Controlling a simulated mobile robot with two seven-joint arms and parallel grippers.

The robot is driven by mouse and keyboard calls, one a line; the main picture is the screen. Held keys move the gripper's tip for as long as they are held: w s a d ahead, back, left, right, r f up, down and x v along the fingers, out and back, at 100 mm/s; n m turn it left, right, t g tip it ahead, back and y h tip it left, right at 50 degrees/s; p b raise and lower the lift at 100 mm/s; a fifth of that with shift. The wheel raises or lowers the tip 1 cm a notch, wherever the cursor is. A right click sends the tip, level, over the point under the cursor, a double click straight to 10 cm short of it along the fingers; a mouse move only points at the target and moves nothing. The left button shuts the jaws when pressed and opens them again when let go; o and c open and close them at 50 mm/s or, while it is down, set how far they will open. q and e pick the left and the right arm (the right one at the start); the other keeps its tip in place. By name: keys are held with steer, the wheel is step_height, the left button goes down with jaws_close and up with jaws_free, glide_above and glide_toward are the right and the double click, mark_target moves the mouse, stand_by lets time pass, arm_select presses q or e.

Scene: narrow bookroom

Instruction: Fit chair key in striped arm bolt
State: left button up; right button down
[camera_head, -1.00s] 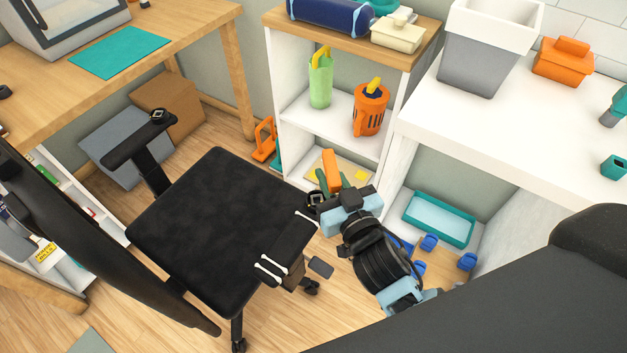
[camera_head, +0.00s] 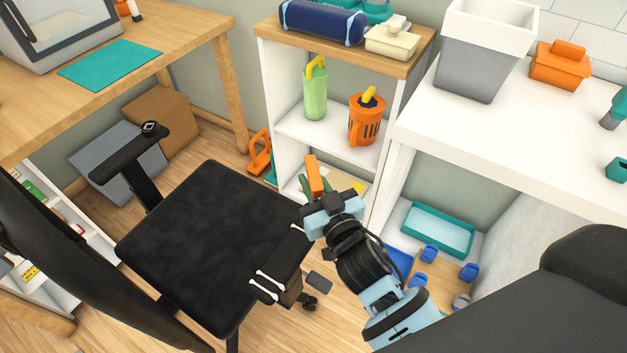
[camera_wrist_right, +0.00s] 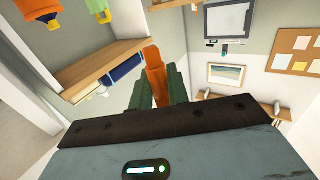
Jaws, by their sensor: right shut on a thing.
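My right gripper (camera_head: 317,190) is shut on an orange key (camera_head: 314,174), whose orange part stands up between the green fingers. The right wrist view also shows the orange key (camera_wrist_right: 155,76) between the fingers. The striped arm (camera_head: 285,265) of the black chair, with white bands around it, is just left of and below the gripper. Its far end is beside the gripper, and I cannot make out its bolt there. The other chair arm (camera_head: 130,155) is plain black, with a dark bolt (camera_head: 149,128) on its far end. My left gripper is not in view.
A white shelf unit (camera_head: 285,75) with a green bottle (camera_head: 316,88) and an orange container (camera_head: 366,118) stands behind the gripper. A white counter (camera_head: 520,130) is at right. The black seat (camera_head: 205,235) fills the middle left. A teal tray (camera_head: 437,232) sits low at right.

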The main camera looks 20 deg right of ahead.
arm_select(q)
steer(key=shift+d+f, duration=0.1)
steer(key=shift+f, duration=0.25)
arm_select(e)
steer(key=shift+f, duration=0.4)
arm_select(q)
steer(key=shift+b, duration=0.35)
arm_select(e)
steer(key=shift+f, duration=0.1)
steer(key=shift+f, duration=0.35)
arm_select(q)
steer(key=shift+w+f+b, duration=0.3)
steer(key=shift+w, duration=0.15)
arm_select(e)
steer(key=shift+f, duration=0.1)
arm_select(q)
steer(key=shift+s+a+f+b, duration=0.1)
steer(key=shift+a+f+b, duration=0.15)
steer(key=shift+b, duration=0.1)
arm_select(e)
steer(key=shift+f, duration=0.4)
arm_select(q)
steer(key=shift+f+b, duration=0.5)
steer(key=shift+b, duration=0.05)
arm_select(e)
steer(key=shift+f, duration=0.75)
